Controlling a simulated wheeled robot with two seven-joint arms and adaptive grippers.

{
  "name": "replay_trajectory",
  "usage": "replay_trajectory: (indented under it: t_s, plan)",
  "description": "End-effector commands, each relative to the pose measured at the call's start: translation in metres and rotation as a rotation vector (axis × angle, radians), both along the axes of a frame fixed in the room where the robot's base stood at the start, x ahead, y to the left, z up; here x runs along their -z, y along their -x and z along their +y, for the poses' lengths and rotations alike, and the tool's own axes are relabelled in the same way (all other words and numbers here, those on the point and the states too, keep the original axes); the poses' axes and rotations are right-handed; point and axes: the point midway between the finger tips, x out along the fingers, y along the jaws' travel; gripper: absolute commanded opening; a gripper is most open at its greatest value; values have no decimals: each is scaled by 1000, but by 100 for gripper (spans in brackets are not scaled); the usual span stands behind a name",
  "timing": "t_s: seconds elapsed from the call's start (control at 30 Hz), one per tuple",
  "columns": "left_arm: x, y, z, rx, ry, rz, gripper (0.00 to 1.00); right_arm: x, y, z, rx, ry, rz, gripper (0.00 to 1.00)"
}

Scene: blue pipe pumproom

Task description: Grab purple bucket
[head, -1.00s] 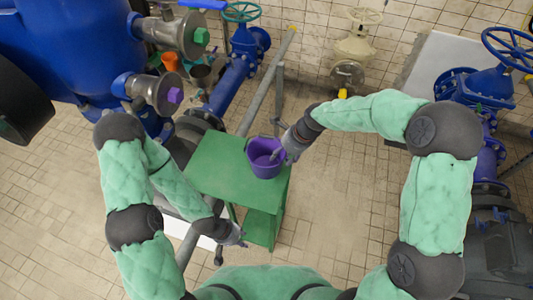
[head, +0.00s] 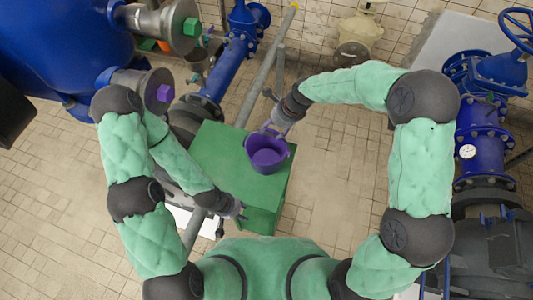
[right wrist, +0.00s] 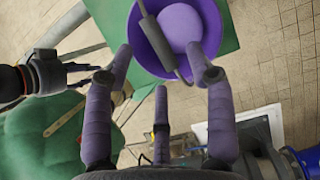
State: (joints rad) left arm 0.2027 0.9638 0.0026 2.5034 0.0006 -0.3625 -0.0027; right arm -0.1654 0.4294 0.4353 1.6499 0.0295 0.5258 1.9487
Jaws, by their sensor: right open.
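The purple bucket (head: 267,158) stands on the green table (head: 215,155) near its right edge in the head view. My right gripper (head: 274,128) is just beyond the bucket's far rim. In the right wrist view, the bucket (right wrist: 182,22) lies ahead of the right gripper (right wrist: 161,62), whose fingers are spread with nothing between them. The bucket's handle with a grey grip (right wrist: 155,38) crosses its opening.
A large blue tank (head: 50,45) with flanged outlets stands at the upper left. A grey pipe rail (head: 262,75) runs behind the table. Blue piping with a gauge (head: 467,151) stands at the right. Tiled floor (head: 340,190) is free right of the table.

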Motion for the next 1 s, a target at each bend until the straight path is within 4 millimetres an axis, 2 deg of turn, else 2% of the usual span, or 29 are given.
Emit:
replay_trajectory:
  t_s: [0.37,0.67,0.7,0.87,0.9,1.0]
  plan:
    - [-1,0,0,0,0,0,40,40,-5,23,-1,0,3,56]
    - [-1,0,0,0,0,0,40,44,-6,25,0,0,0,56]
    - [-1,0,0,0,0,0,40,44,-6,25,0,0,1,50]
    - [-1,0,0,0,0,0,40,44,-6,25,0,0,1,5]
    - [-1,0,0,0,0,0,40,44,-6,25,0,0,1,0]
    - [-1,0,0,0,0,0,40,44,-6,24,0,0,1,0]
